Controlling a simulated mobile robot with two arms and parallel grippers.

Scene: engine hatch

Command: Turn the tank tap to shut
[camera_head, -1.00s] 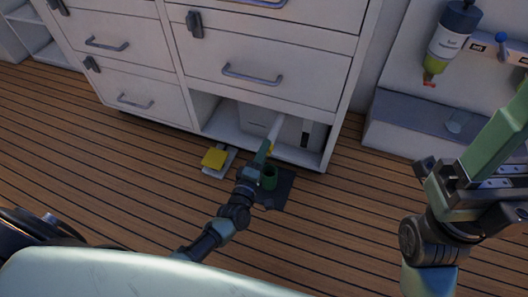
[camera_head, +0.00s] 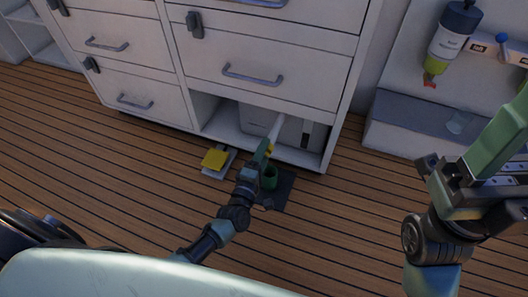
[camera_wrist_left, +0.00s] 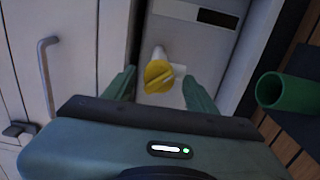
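The tank (camera_head: 291,128), a pale grey box, stands in the open bay under the drawers; it also shows in the left wrist view (camera_wrist_left: 190,40). The yellow tap (camera_wrist_left: 158,77) sticks out of its front on a white stem, and a bit of yellow shows in the head view. My left gripper (camera_head: 266,147) is low in front of the bay. In the left wrist view its two green fingers (camera_wrist_left: 159,82) are apart, one on each side of the tap. Contact cannot be told. My right gripper (camera_head: 500,132) is at the right edge, its fingertips out of frame.
A green cup (camera_head: 269,181) stands on a dark mat (camera_head: 283,189) just beside my left gripper. A yellow block (camera_head: 214,158) lies on a pale pad on the plank floor to the left. A bottle (camera_head: 452,38) is at the upper right.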

